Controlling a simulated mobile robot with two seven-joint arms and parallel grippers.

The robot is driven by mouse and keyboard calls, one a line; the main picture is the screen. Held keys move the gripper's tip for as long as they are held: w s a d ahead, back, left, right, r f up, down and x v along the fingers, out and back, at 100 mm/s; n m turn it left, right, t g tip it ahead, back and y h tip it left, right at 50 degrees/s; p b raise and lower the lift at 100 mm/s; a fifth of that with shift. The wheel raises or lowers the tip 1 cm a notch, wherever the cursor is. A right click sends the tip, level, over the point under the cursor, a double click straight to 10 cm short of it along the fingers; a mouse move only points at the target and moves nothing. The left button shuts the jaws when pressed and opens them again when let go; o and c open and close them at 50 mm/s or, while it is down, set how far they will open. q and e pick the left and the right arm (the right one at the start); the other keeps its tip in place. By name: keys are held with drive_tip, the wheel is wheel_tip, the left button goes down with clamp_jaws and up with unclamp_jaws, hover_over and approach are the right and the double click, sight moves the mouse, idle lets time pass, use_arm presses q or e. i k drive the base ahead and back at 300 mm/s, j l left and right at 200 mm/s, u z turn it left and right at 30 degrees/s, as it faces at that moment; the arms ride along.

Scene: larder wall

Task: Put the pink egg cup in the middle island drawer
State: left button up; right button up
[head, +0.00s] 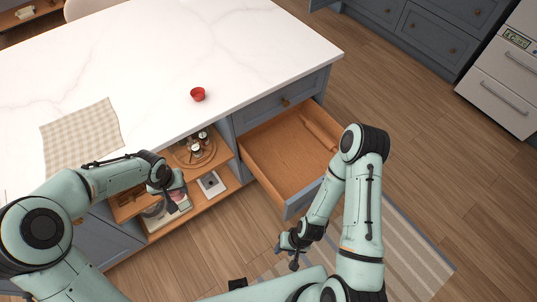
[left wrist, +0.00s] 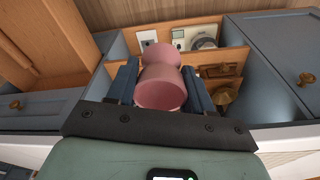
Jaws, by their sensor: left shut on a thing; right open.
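The pink egg cup (left wrist: 162,82) is held between the fingers of my left gripper (left wrist: 160,88) in the left wrist view. In the head view, my left gripper (head: 172,190) is in front of the island's open shelves, left of the open drawer, and the cup is hard to make out. An island drawer (head: 262,150) is pulled out below a closed drawer front (head: 283,103). A wooden rod-like thing (head: 320,127) lies inside it at the far side; the rest of its visible floor is bare. My right gripper (head: 292,250) is open and empty in front of the drawer.
A small red bowl (head: 198,94) and a checked cloth (head: 82,138) lie on the white marble worktop (head: 150,60). The shelves hold a round tray with jars (head: 195,150) and a white box (head: 211,184). A striped rug (head: 400,250) lies on the floor.

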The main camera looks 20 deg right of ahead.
sight(288, 182)
drive_tip(key=i+j+z, duration=0.1)
drive_tip(key=z, duration=2.65)
drive_tip(key=k+j, duration=0.1)
drive_tip(key=j, duration=0.25)
drive_tip(key=k+j, duration=0.1)
drive_tip(key=j, duration=0.25)
drive_tip(key=k+j, duration=0.1)
drive_tip(key=j, duration=0.2)
drive_tip(key=z, duration=0.05)
